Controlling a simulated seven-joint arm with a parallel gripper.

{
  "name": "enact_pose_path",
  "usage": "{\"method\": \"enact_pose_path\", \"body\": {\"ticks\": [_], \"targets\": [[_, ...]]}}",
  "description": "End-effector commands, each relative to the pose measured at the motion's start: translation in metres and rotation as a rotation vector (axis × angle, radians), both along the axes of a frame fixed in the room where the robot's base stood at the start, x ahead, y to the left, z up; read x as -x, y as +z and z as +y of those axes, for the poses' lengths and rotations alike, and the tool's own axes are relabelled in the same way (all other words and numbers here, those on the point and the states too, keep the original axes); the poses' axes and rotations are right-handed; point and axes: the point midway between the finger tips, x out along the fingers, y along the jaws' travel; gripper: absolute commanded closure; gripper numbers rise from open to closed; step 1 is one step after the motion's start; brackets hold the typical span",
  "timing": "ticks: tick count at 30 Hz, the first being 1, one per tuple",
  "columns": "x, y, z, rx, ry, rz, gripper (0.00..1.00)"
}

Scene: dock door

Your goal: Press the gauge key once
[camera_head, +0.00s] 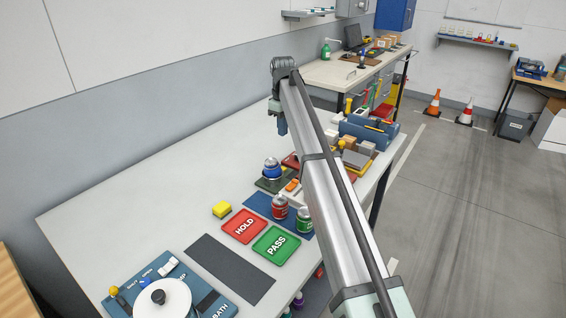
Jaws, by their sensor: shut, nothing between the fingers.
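My gripper (282,128) hangs at the far end of my arm, above the back part of the white table. It is shut and small in this view, and nothing shows in it. No key can be read as the gauge key at this size. A pale device with orange parts (292,186) sits on the table, partly hidden behind my arm. Beside it stands a dark green base with a blue round top (271,170). My gripper is apart from both, farther back and higher.
A blue panel with a white disc (163,298) is front left. The table's left back is clear.

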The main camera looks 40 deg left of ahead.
Motion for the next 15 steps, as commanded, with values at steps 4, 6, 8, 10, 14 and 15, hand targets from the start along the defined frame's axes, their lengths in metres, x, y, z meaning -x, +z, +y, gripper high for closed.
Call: {"method": "enact_pose_path", "body": {"ticks": [4, 6, 8, 10, 14, 15], "targets": [[0.0, 0.0, 0.0, -0.001, 0.0, 0.0, 1.0], [0.0, 0.0, 0.0, -0.001, 0.0, 0.0, 1.0], [0.0, -0.001, 0.0, -0.001, -0.001, 0.0, 1.0], [0.0, -0.004, -0.001, -0.001, 0.0, 0.0, 1.0], [0.0, -0.017, -0.001, -0.001, -0.001, 0.0, 1.0], [0.0, -0.023, -0.001, -0.001, -0.001, 0.0, 1.0]]}}
